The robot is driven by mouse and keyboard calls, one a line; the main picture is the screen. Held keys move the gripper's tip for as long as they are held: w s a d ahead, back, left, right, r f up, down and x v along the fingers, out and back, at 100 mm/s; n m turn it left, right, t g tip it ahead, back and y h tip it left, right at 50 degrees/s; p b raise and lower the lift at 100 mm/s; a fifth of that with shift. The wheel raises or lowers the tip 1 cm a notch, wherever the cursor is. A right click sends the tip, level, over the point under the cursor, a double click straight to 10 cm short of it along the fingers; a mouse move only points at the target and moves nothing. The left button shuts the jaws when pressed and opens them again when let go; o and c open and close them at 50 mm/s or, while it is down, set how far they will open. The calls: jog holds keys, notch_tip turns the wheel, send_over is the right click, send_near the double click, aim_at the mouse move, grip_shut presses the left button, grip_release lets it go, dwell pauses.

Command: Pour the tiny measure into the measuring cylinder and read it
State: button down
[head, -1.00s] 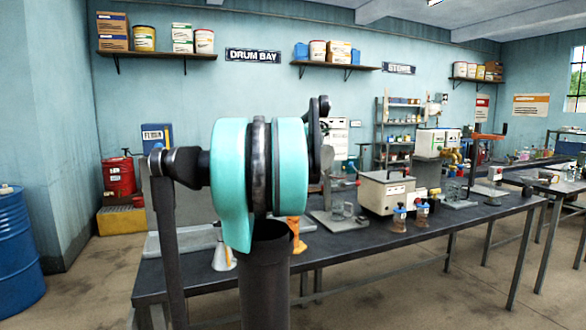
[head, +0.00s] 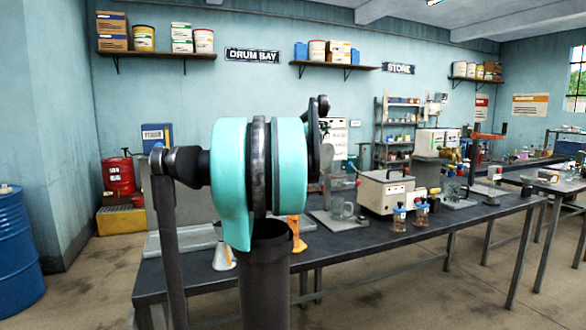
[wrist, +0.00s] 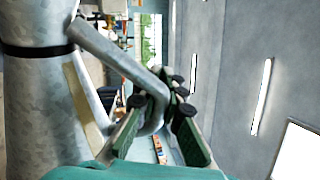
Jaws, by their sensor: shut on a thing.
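In the wrist view my gripper (wrist: 160,108) has its two green-padded fingers closed around the bent handle of a grey galvanised metal measure (wrist: 40,110). The measure's body, with a black band around it, fills the left side of that view. Its mouth and contents do not show. In the head view the big teal joint of my arm hides my gripper and the measure. I cannot make out the measuring cylinder with certainty in either view.
A blue drum (head: 14,250) stands at left. The floor before the bench is clear.

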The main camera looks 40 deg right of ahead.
jog(key=shift+w+r+n, duration=0.75)
jog(key=shift+n, duration=0.15)
dwell(2.0)
